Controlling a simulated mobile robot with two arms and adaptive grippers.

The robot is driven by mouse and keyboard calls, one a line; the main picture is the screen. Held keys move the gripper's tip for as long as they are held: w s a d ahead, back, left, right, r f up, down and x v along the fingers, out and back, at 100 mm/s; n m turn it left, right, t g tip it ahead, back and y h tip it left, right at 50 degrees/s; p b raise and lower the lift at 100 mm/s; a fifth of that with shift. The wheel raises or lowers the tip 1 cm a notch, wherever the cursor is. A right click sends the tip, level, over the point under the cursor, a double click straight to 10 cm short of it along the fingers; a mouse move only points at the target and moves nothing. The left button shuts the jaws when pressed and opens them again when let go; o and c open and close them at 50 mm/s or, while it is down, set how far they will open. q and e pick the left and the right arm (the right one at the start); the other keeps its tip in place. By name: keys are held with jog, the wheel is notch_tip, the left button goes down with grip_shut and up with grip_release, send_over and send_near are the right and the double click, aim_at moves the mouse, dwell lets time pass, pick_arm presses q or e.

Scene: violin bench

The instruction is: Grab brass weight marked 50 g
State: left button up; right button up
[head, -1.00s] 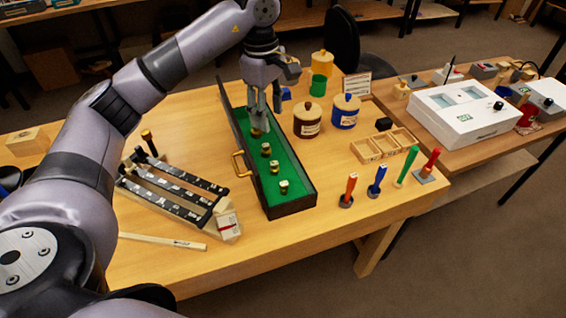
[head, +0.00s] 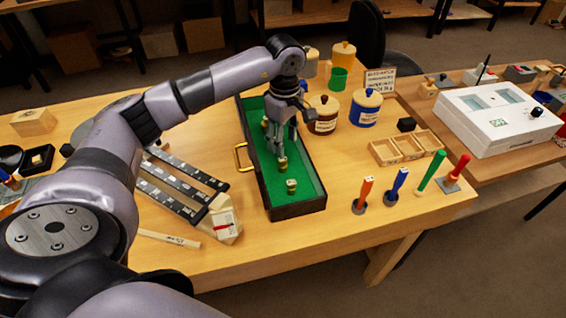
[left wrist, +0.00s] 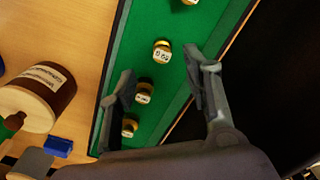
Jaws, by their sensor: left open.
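Several small brass weights with pale labels stand in a row in a long black case (head: 298,208) with a green lining. The nearest weight (head: 291,186) stands apart toward the case's near end. My left gripper (head: 281,152) is open and points down into the case, just above the second-nearest weight (head: 283,166). In the left wrist view, a weight (left wrist: 161,51) shows in line with the gap between the open fingertips (left wrist: 160,68). Its label is too small to read surely. Two others (left wrist: 144,94) (left wrist: 129,128) show near the left finger. My right gripper is not in view.
A brown jar (head: 323,116) and a blue jar (head: 365,108) stand right of the case. A divided wooden tray (head: 402,148) and several coloured-handled tools (head: 398,185) stand farther right. Black labelled strips (head: 180,186) lie to the left.

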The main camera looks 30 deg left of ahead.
aim_at(284, 160)
pick_arm(q)
notch_tip(284, 160, down, 2)
jog(key=shift+f, duration=0.25)
notch_tip(284, 160, down, 4)
jog(key=shift+s+f+p, duration=0.15)
jog(key=shift+p, duration=0.65)
jog(key=shift+f, duration=0.4)
grip_shut()
